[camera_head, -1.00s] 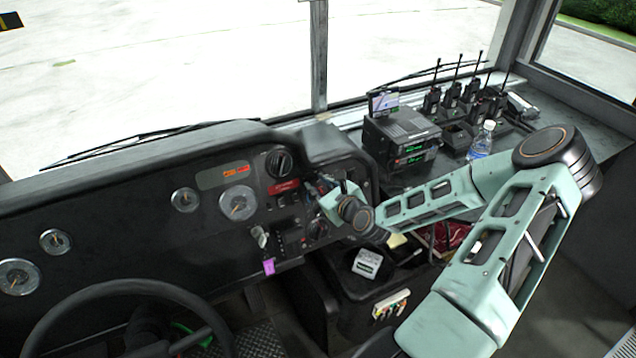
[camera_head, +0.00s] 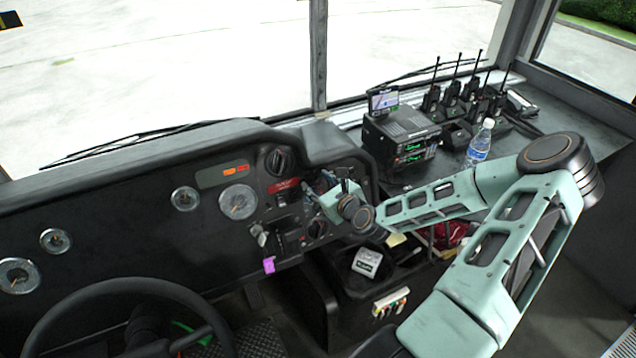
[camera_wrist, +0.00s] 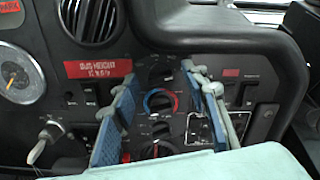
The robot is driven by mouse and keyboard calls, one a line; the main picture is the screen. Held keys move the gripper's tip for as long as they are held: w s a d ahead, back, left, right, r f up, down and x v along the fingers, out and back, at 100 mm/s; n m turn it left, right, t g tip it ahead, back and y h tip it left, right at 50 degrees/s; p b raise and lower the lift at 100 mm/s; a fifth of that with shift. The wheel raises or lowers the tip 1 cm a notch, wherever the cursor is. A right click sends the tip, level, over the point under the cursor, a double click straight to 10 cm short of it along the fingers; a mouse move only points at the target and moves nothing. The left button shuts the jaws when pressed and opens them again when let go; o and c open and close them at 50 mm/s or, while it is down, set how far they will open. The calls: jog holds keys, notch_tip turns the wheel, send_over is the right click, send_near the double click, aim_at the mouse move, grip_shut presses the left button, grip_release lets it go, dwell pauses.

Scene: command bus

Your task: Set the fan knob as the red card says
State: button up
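In the wrist view my gripper (camera_wrist: 163,82) is open and empty, its blue-padded fingers on either side of a column of dash knobs. Between them are a dark upper knob (camera_wrist: 160,76) and a knob with a red-and-blue ring (camera_wrist: 160,103). A lower knob (camera_wrist: 157,150) with red marking is partly cut off by my gripper body. I cannot tell which is the fan knob or whether any finger touches one. A red label (camera_wrist: 98,67) with white lettering, hard to read, is left of the fingers. In the head view my gripper (camera_head: 322,185) faces the panel and hides most knobs.
An overhanging dash edge (camera_wrist: 215,30) is close above.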

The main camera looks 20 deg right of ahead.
jog(key=v, duration=1.2)
dwell(0.4)
